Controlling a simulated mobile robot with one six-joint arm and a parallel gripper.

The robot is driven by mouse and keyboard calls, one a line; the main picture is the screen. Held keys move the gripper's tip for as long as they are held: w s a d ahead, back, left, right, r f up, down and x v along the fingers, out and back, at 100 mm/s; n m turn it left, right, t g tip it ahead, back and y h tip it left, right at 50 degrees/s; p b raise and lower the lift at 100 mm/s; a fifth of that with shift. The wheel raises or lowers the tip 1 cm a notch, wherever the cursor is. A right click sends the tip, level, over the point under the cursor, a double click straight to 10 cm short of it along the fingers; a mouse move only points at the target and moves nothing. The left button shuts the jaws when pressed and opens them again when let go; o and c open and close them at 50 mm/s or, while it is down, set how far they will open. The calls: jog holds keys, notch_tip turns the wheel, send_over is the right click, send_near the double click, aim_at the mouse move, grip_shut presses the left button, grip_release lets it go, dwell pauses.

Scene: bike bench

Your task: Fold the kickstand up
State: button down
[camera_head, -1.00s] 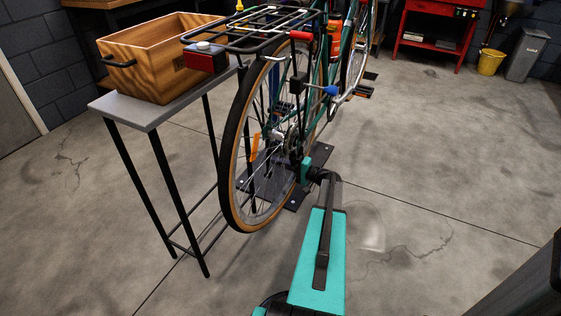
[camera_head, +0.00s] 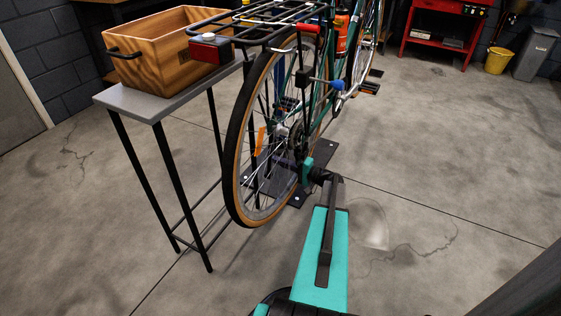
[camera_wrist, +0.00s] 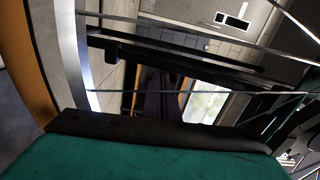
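A green bicycle (camera_head: 352,40) stands upright, its spoked, tan-walled rear wheel (camera_head: 234,155) toward me. I cannot clearly pick out the kickstand among the dark parts low beside the wheel. My gripper (camera_head: 307,171) is low at the right side of the rear wheel, near the hub. Its fingertips are hidden in the head view. In the wrist view a teal and black part of mine fills the bottom, with the rim (camera_wrist: 38,75) and bright spokes close in front. No held object is visible, and the finger opening cannot be seen.
A grey side table (camera_head: 150,103) with a wooden crate (camera_head: 150,72) stands left of the wheel. A dark base plate (camera_head: 318,172) lies under the bike. A red-tipped lever (camera_head: 309,27) and a blue knob (camera_head: 336,85) stick out above my gripper. Floor on the right is clear.

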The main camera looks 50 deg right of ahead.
jog(key=s+d+p, duration=0.2)
jog(key=s+d, duration=0.4)
jog(key=s, duration=0.4)
dwell(0.7)
jog(key=shift+d+f, duration=0.1)
